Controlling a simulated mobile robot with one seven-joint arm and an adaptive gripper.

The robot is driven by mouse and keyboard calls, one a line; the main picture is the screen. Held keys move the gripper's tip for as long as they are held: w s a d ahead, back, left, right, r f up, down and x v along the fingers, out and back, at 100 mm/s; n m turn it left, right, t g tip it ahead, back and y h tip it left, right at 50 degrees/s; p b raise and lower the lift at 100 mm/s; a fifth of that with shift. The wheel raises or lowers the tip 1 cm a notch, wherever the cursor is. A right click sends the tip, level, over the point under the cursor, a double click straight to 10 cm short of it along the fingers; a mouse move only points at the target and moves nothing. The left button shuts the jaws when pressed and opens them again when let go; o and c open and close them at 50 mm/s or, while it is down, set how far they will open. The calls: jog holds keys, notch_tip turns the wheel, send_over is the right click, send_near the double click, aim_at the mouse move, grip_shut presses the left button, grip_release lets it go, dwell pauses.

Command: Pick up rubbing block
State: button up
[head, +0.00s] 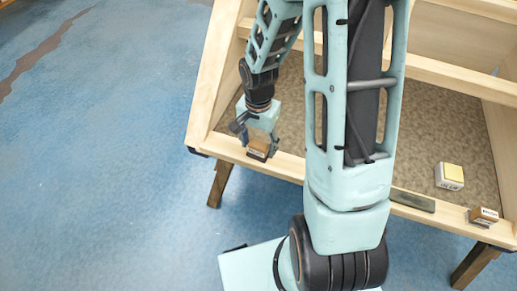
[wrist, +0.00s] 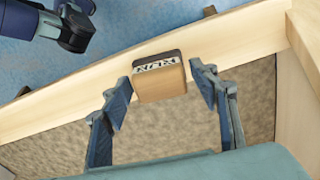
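A small wooden block (wrist: 160,84) with a dark top edge and a lettered white strip sits at the frame's front rail in the wrist view; I take it as the rubbing block. It also shows in the head view as a small brown block (head: 258,150), partly covered. My gripper (wrist: 161,88) is open, with one finger on each side of the block. In the head view my gripper (head: 258,143) is right at the block, above the rail's left part.
A wooden frame (head: 225,146) with a speckled brown panel (head: 428,135) stands on a blue floor (head: 90,180). A white and yellow block (head: 449,177), a brown block (head: 484,216) and a dark flat piece (head: 412,201) lie to the right. My arm hides the middle.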

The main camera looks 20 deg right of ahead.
jog(key=c, duration=1)
jog(key=shift+o, duration=0.2)
jog(key=shift+r, duration=0.2)
